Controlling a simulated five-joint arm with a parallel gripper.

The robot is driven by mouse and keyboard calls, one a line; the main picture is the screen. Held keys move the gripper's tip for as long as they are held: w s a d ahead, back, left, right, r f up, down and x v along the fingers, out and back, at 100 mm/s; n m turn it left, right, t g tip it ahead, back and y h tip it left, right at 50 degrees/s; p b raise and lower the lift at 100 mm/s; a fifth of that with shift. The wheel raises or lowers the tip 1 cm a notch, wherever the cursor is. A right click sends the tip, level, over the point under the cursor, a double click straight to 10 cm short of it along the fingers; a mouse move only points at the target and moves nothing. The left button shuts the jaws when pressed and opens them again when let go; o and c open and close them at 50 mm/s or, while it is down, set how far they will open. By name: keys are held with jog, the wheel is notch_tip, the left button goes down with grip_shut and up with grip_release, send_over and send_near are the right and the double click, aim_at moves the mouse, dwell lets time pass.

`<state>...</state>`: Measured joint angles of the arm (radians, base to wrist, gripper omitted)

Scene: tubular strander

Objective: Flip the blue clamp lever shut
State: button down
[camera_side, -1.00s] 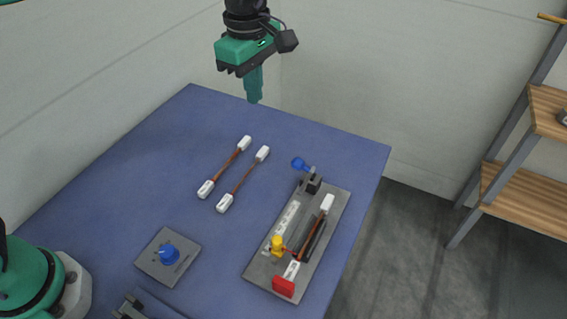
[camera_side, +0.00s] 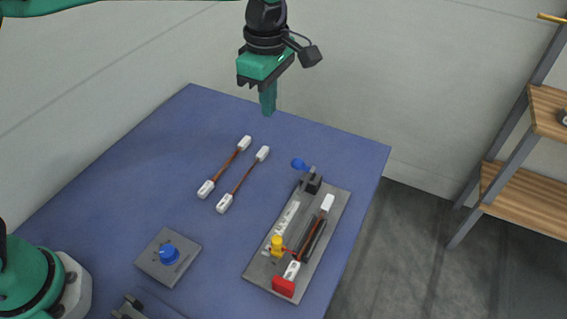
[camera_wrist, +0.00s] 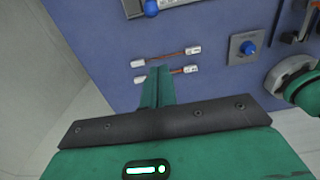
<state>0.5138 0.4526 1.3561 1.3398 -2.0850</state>
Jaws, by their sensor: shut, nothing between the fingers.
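The blue clamp lever (camera_side: 299,163) sticks out to the upper left from a black clamp block (camera_side: 313,184) at the far end of a grey fixture plate (camera_side: 260,268). The lever's blue tip (camera_wrist: 151,8) also shows at the top edge of the wrist view, where the rest of it is cut off. My gripper (camera_side: 268,112) is shut and empty, pointing down above the far part of the blue table, up and to the left of the lever and apart from it. Its green fingers (camera_wrist: 158,75) show together in the wrist view.
The plate carries a cable with white ends (camera_side: 327,203), a yellow knob (camera_side: 277,245) and a red block (camera_side: 283,287). Two more white-ended cables (camera_side: 245,143) (camera_side: 263,153) lie left of it. A blue knob (camera_side: 169,254) sits on a grey base. The table's far corner is clear.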

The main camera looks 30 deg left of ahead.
aim_at(299, 161)
jog(key=d+f, duration=0.3)
jog(key=f, duration=0.7)
jog(key=shift+d, duration=0.35)
jog(key=shift+d+r, duration=0.15)
jog(key=shift+d, duration=0.35)
jog(key=shift+d+r, duration=0.15)
jog(key=shift+d, duration=0.75)
jog(key=d+f, duration=0.4)
jog(key=d, duration=0.6)
jog(key=shift+d+f, duration=0.15)
jog(key=shift+f, duration=0.1)
jog(key=shift+r, duration=0.1)
